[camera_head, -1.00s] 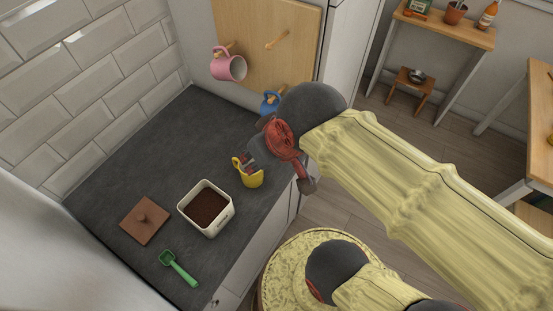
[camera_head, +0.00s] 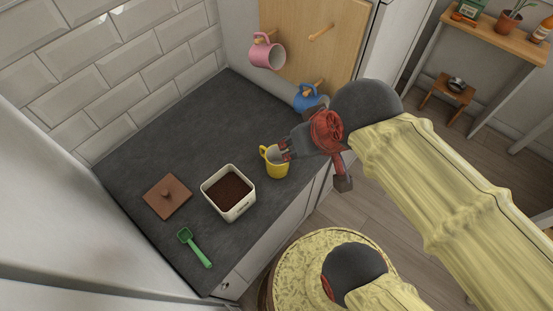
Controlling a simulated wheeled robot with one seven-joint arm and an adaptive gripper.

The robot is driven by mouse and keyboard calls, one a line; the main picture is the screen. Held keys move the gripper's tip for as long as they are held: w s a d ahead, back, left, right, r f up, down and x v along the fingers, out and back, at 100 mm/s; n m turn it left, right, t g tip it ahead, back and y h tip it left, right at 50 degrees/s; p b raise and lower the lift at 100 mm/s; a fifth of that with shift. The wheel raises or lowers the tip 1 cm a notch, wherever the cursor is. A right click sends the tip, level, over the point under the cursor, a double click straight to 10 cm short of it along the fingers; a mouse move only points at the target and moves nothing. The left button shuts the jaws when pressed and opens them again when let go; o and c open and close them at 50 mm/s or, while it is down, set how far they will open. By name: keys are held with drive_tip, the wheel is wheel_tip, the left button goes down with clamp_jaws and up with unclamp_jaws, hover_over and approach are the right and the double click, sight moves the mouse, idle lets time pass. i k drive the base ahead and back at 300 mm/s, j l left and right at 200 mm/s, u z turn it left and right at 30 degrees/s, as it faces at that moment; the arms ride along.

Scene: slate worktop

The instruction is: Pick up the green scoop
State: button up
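The green scoop (camera_head: 195,248) lies on the slate worktop (camera_head: 160,137) near its front left part, its head toward the wooden lid and its handle toward the front edge. My gripper (camera_head: 283,150) is to the upper right of the scoop, well apart from it, beside the yellow mug (camera_head: 276,168). Its two fingers look spread apart with nothing between them. The yellow mug stands upright on the worktop just past the fingertips; I cannot tell whether they touch it.
A white canister (camera_head: 229,205) with brown contents stands between mug and scoop. A brown wooden lid (camera_head: 167,197) lies left of it. Pink (camera_head: 267,53) and blue (camera_head: 308,97) mugs hang on a wooden peg board (camera_head: 314,14). The worktop's back left is clear.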

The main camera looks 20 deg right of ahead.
sight(195, 248)
drive_tip(key=j+u, duration=0.1)
drive_tip(key=u, duration=0.35)
drive_tip(key=j+u, duration=0.1)
drive_tip(key=u, duration=0.4)
drive_tip(key=j+u, duration=0.1)
drive_tip(key=u, duration=0.35)
drive_tip(key=k+u, duration=0.1)
drive_tip(key=u, duration=0.3)
drive_tip(key=k+u, duration=0.15)
drive_tip(key=u, duration=0.2)
drive_tip(key=j+u, duration=0.1)
drive_tip(key=u, duration=0.3)
drive_tip(key=k+j, duration=0.05)
